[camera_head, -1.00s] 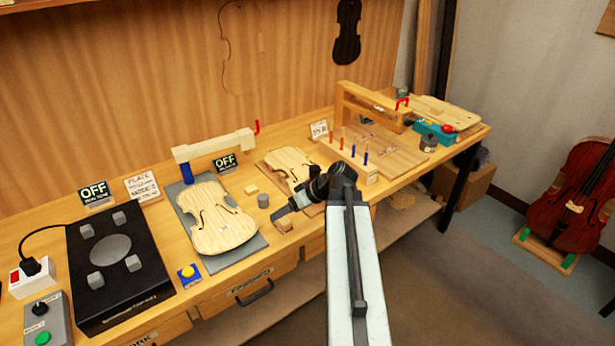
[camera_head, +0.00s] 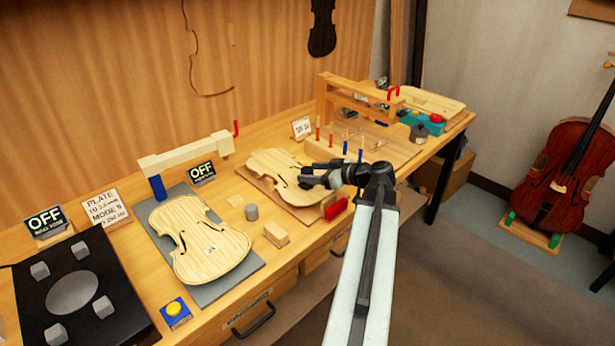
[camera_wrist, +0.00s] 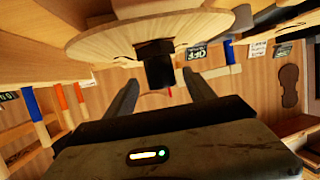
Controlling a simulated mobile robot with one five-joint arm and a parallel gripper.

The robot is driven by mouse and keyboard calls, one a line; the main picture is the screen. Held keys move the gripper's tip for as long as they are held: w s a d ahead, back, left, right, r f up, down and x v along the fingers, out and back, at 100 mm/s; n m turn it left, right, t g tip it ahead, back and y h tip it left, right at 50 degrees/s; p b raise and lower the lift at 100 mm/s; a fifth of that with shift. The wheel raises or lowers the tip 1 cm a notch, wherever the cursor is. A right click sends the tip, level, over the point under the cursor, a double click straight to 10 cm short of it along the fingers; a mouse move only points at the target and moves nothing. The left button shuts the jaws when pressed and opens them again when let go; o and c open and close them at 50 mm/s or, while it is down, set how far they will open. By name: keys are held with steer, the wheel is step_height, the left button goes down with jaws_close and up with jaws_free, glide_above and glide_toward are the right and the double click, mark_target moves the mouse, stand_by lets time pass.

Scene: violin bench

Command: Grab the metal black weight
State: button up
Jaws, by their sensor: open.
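A small black block (camera_wrist: 155,62), which looks like the black weight, shows in the wrist view against a pale wooden violin plate (camera_wrist: 200,28). My gripper (camera_wrist: 161,86) is open, with one finger on each side of the block in that view. I cannot tell whether the fingers touch it. In the head view my gripper (camera_head: 306,175) is over the right-hand violin plate (camera_head: 262,162), near its right end. A dark shape there (camera_head: 306,185) may be the weight, partly hidden by my gripper.
A grey cylinder (camera_head: 251,212) and a wooden block (camera_head: 276,234) stand left of my gripper. Red and blue pegs (camera_head: 346,146) stand just behind it. A red piece (camera_head: 335,208) is at the bench edge. A dark knobbed cylinder (camera_head: 418,134) stands farther right.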

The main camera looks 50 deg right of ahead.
steer(key=b+x, duration=0.1)
steer(key=x, duration=0.4)
steer(key=shift+w+b, duration=0.1)
steer(key=shift+b, duration=0.2)
jaws_close()
